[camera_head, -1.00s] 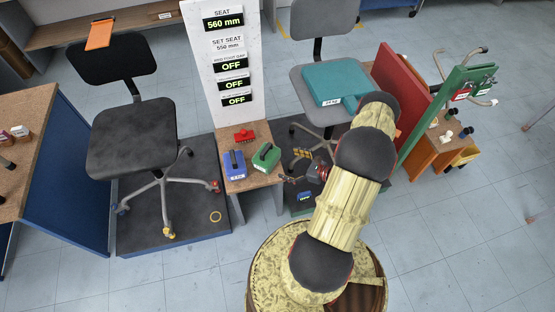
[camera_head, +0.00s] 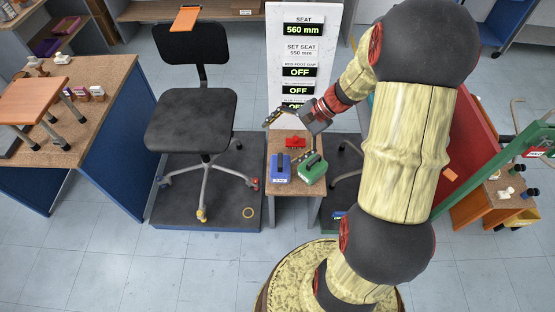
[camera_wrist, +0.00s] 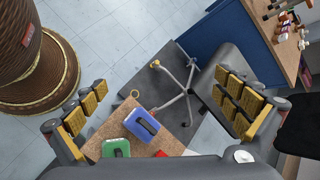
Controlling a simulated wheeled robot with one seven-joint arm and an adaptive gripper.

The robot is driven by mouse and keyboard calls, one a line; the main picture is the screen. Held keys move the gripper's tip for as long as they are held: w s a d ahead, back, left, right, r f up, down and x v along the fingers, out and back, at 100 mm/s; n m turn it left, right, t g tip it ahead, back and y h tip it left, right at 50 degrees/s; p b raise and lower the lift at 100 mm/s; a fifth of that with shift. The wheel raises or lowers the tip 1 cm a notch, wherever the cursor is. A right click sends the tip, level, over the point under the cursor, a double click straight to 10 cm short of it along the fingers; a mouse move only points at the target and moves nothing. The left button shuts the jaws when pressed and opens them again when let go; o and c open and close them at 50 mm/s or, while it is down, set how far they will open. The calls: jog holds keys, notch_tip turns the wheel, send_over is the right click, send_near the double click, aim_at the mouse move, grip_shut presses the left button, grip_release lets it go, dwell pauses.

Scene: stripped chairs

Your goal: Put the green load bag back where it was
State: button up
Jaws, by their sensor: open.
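The green load bag (camera_head: 312,169), a small block with a dark handle, sits on the small brown table (camera_head: 307,201) at its right side. It also shows at the lower edge of the wrist view (camera_wrist: 116,148), partly cut off by my gripper's body. A blue load bag (camera_head: 280,168) stands just left of it. My gripper (camera_head: 288,138) is open and empty, above the back of the table. In the wrist view its fingers (camera_wrist: 162,98) are spread wide, with the blue bag (camera_wrist: 142,124) between them and the green bag nearer the palm.
A red item (camera_head: 295,142) lies at the back of the table, before the white display panel (camera_head: 297,20). A black chair (camera_head: 190,118) stands on a dark platform (camera_head: 178,213) to the left. My arm hides much of the right side. A workbench (camera_head: 95,130) is at far left.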

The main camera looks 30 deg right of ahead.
jog(key=s+a+r+n+t+h, duration=0.1)
jog(key=s+a+r+n+h, duration=0.3)
jog(key=s+r+n, duration=0.3)
jog(key=s+a+r+n+t+h, duration=0.1)
jog(key=s+a+r+n+h, duration=0.3)
jog(key=s+r, duration=0.5)
jog(key=a+r+n, duration=0.2)
jog(key=a+r, duration=0.1)
jog(key=shift+s+n, duration=0.4)
